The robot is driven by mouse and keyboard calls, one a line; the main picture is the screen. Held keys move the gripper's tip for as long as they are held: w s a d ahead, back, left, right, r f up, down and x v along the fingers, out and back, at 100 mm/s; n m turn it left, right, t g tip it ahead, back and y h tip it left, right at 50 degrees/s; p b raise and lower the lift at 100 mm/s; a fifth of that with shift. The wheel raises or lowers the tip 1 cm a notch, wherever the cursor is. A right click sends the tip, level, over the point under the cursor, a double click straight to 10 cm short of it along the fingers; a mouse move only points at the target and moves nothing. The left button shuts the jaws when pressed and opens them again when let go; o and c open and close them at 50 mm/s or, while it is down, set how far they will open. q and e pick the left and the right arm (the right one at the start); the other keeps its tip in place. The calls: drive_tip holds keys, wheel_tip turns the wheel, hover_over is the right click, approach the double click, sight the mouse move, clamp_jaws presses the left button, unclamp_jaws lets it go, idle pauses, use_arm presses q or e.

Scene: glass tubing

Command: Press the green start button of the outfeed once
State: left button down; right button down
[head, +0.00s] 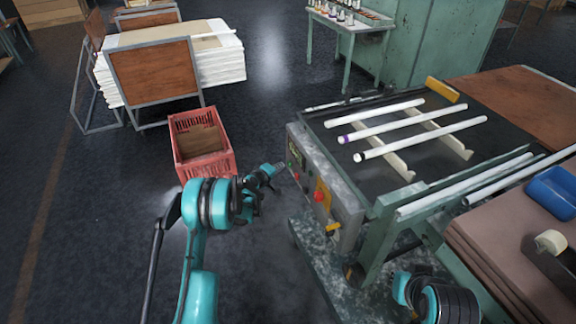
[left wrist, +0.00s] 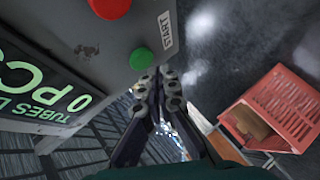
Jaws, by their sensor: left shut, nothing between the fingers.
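The outfeed's control panel (head: 322,190) is on the near left face of the machine. In the left wrist view the round green button (left wrist: 141,58) sits beside a START label (left wrist: 167,32). A larger red button (left wrist: 110,7) is further up the panel. My left gripper (left wrist: 160,80) is shut and empty, its fingertips just below the green button in that picture; I cannot tell whether they touch it. In the head view the left gripper (head: 277,169) is close to the panel's left edge. My right gripper is not in view, only part of my right arm at the bottom.
Several glass tubes (head: 415,131) lie on the machine's rails. A red crate (head: 204,166) stands on the floor left of the machine. The panel also carries a display (left wrist: 38,90) and a red mushroom knob (head: 319,197). A blue bin (head: 553,190) is at the right.

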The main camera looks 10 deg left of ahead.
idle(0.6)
use_arm(q)
drive_tip(key=shift+w+d, duration=0.25)
drive_tip(key=shift+d, duration=0.1)
drive_tip(key=shift+w+d, duration=0.3)
drive_tip(key=shift+d, duration=0.1)
idle(0.8)
drive_tip(key=shift+s+a, duration=0.55)
drive_tip(key=shift+a, duration=0.2)
drive_tip(key=s+a, duration=0.2)
drive_tip(key=a, duration=0.2)
drive_tip(key=shift+s+a, duration=0.1)
drive_tip(key=shift+s, duration=0.3)
idle(0.7)
